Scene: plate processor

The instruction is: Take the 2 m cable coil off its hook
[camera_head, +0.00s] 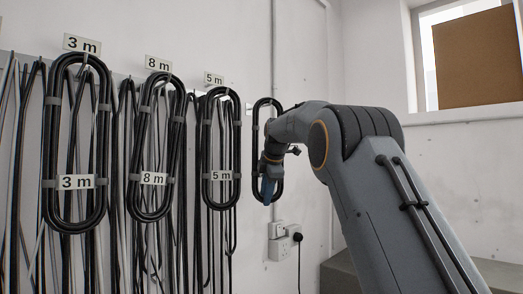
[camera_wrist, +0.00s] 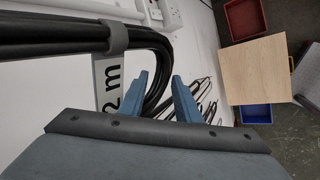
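The 2 m cable coil, a long black loop, hangs on the white wall at the right end of the row in the head view (camera_head: 256,135). In the wrist view the coil (camera_wrist: 60,37) comes in from the upper left and bends down by my fingers. Its tag (camera_wrist: 108,85) reads "2 m". My gripper (camera_wrist: 162,77) has its two blue fingers apart, with the bend of the coil showing between them. I cannot see firm contact on both sides. In the head view my gripper (camera_head: 268,188) is at the coil's lower part. The hook is hidden.
The 5 m coil (camera_head: 208,150), 8 m coil (camera_head: 138,150) and 3 m coil (camera_head: 49,150) hang to the left, with loose cables between. Wall sockets (camera_head: 279,250) sit just below my gripper. The wrist view shows a wooden board (camera_wrist: 250,70) and coloured bins below.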

